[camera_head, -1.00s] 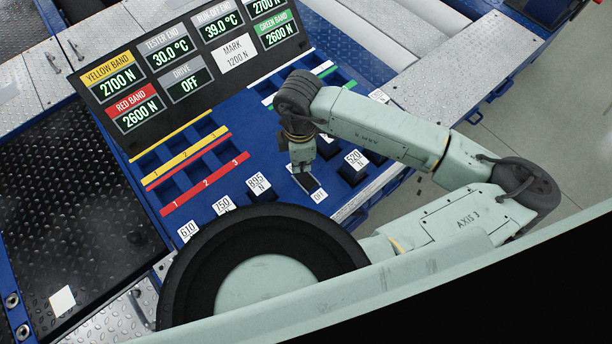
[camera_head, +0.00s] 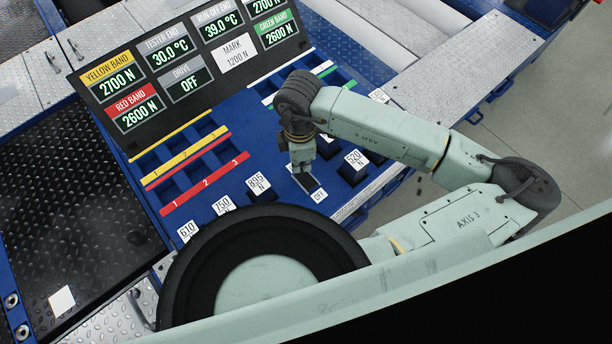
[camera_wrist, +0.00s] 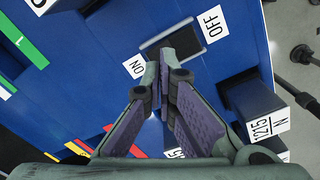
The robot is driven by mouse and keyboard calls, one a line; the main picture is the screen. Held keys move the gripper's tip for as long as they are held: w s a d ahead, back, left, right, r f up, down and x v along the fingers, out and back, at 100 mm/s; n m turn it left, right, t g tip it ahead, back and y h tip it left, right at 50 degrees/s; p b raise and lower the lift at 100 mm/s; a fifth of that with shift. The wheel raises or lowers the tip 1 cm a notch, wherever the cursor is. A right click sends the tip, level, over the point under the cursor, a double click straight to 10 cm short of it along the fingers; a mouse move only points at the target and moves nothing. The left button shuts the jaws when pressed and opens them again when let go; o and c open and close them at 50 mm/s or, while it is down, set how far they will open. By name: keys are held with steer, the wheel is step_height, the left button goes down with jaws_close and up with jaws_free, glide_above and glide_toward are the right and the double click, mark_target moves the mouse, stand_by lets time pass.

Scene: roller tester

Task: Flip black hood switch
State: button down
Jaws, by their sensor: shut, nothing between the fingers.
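The black hood switch (camera_wrist: 176,43) is a dark, framed rectangle on the blue panel, between a white ON label (camera_wrist: 134,66) and a white OFF label (camera_wrist: 212,23) in the wrist view. In the head view the switch (camera_head: 311,184) shows partly, just below my gripper (camera_head: 302,170), with the OFF label at its lower end. In the wrist view my gripper (camera_wrist: 160,72) is shut and empty. Its fingertips overlap the ON-side edge of the switch; I cannot tell whether they touch it. The DRIVE display (camera_head: 186,84) reads OFF.
Yellow and red marked slots (camera_head: 190,165) lie left of my gripper. The display board (camera_head: 190,60) rises behind the panel.

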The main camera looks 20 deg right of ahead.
steer(key=shift+f+b, duration=1.25)
steer(key=shift+b, duration=0.15)
stand_by(0.5)
steer(key=shift+r, duration=0.1)
steer(key=shift+r+p, duration=1.5)
steer(key=shift+r, duration=1.95)
